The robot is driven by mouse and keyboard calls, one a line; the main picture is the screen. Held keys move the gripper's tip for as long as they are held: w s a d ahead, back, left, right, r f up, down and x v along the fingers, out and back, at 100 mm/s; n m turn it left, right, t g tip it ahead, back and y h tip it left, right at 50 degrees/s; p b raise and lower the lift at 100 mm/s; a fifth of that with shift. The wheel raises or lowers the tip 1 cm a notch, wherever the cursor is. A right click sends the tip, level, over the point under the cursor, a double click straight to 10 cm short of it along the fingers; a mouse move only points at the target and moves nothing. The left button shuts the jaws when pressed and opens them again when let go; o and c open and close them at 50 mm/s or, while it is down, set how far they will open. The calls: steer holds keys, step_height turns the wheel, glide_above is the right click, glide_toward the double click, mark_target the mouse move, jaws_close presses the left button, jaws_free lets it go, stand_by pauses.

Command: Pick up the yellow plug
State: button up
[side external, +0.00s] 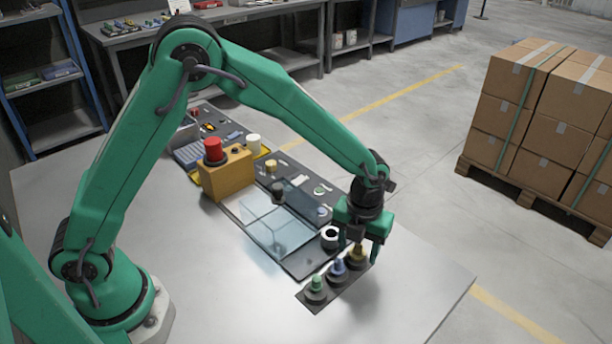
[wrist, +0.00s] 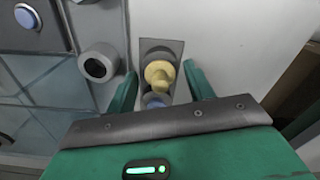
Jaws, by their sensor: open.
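The yellow plug (side external: 358,252) stands upright at the far right end of a short row of plugs on a dark strip. In the wrist view the yellow plug (wrist: 159,74) lies between the two fingers and slightly beyond their tips. My gripper (side external: 361,250) is open above and around it, fingers pointing down; it also shows in the wrist view (wrist: 163,80). I see no finger touching the plug. A blue plug (side external: 338,268) stands beside it and is mostly hidden by my gripper in the wrist view (wrist: 155,100). A green plug (side external: 316,286) stands at the near end.
A clear hood (side external: 275,228) hangs over the dark board left of my gripper. A yellow box with a red button (side external: 226,175) is farther back. The tabletop (side external: 420,275) to the right is clear.

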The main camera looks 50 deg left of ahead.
mark_target(357, 256)
stand_by(0.4)
steer(key=c, duration=0.9)
steer(key=shift+c, duration=0.2)
steer(key=shift+r, duration=0.2)
steer(key=shift+r, duration=0.6)
steer(key=r, duration=0.3)
steer(key=shift+s+d+r, duration=0.1)
steer(key=shift+s+d, duration=0.2)
steer(key=shift+s, duration=0.05)
steer(key=s+d+r, duration=0.6)
steer(key=s, duration=0.2)
steer(key=shift+s, duration=0.4)
steer(key=shift+w+r, duration=0.1)
